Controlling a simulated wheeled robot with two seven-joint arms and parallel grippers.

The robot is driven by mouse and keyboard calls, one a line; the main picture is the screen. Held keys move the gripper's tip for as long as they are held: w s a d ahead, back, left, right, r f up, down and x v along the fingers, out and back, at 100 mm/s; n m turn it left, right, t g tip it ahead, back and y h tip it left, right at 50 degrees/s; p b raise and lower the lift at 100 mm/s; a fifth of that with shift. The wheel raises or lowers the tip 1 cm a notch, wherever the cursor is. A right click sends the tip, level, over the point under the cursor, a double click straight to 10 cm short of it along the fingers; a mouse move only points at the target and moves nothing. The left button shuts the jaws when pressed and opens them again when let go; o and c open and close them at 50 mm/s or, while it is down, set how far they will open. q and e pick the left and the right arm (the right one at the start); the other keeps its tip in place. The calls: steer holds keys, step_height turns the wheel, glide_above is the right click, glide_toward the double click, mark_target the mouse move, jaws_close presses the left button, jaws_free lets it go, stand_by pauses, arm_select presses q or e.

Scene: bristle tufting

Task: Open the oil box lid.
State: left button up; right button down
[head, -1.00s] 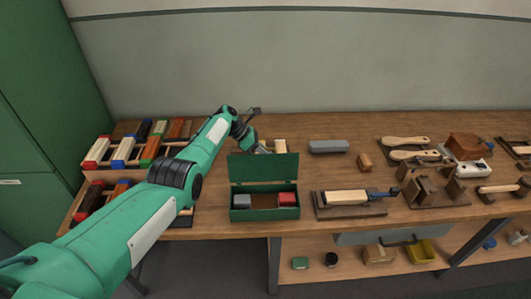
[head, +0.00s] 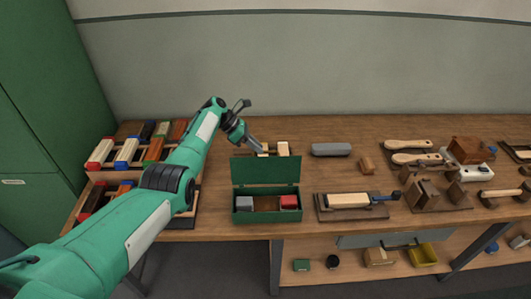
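The green oil box (head: 270,217) stands near the table's front edge. Its lid (head: 266,172) stands up at the back, so the box is open. Inside lie a grey block (head: 244,203) on the left and a red block (head: 289,202) on the right, with a brown area between them. My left gripper (head: 257,146) is just behind and above the lid's top edge, left of its middle, pointing down to the right. Its fingers are too small to tell whether they are apart. I cannot tell whether it touches the lid. My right gripper is not in view.
A rack of coloured-end brushes (head: 127,151) stands at the left. Light wooden blocks (head: 283,149) are behind the lid. A grey block (head: 331,149) lies at the back. A brush on a board (head: 348,200) is right of the box, with wooden fixtures farther right.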

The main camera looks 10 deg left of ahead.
arm_select(q)
steer(key=b+v, duration=0.1)
steer(key=v, duration=0.6)
steer(key=shift+a+r, duration=0.2)
steer(key=shift+a, duration=0.15)
steer(key=shift+s, duration=0.1)
